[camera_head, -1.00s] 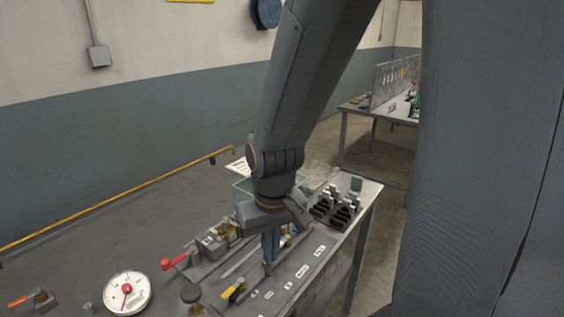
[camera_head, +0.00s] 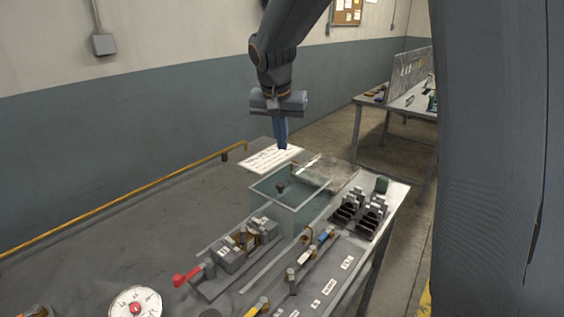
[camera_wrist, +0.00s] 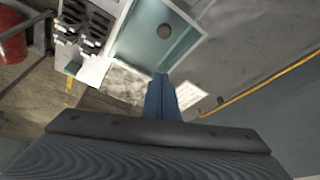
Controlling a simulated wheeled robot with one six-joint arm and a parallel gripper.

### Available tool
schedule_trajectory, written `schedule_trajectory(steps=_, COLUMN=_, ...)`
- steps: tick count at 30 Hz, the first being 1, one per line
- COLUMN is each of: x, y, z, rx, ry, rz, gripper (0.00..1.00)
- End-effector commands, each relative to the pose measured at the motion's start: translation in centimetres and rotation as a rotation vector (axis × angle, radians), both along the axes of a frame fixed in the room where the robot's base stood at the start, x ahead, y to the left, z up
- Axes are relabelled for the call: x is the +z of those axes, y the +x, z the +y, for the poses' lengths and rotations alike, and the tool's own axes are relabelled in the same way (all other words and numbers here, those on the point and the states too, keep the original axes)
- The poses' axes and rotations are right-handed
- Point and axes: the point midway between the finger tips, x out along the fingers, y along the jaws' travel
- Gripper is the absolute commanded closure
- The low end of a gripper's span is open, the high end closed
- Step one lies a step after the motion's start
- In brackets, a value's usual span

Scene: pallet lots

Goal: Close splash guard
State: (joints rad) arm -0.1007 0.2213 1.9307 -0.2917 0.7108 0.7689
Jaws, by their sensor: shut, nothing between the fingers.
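The splash guard appears to be the clear panel (camera_head: 335,175) at the far right side of a teal, open-topped tank (camera_head: 290,218) on the bench. It leans or lies outward, and its exact angle is hard to tell. A thin pale bar (camera_head: 308,163) runs along it. The tank shows in the wrist view (camera_wrist: 135,43) with a dark round thing (camera_wrist: 165,31) inside. The panel shows there as a blurry clear patch (camera_wrist: 118,83). My gripper (camera_head: 283,147) is shut and empty, pointing down above the far side of the tank, apart from the panel. Its blue fingers also show in the wrist view (camera_wrist: 161,77).
A printed sheet (camera_head: 268,158) lies behind the tank. A black rack (camera_head: 358,212) stands at the bench's right edge. A red-handled vise-like fixture (camera_head: 232,255), a dial gauge (camera_head: 136,303) and a row of tools (camera_head: 310,255) are nearer. A yellow rail (camera_head: 125,202) runs along the back left.

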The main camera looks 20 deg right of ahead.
Motion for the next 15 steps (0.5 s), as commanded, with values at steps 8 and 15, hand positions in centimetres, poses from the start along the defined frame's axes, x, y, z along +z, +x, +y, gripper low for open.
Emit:
schedule_trajectory(steps=8, x=-4.1, y=1.1, z=-0.7, rx=0.000, ry=-0.001, rz=0.006, gripper=1.00)
schedule_trajectory(steps=15, x=-8.1, y=2.5, z=-1.4, rx=0.001, ry=0.000, rz=0.006, gripper=1.00)
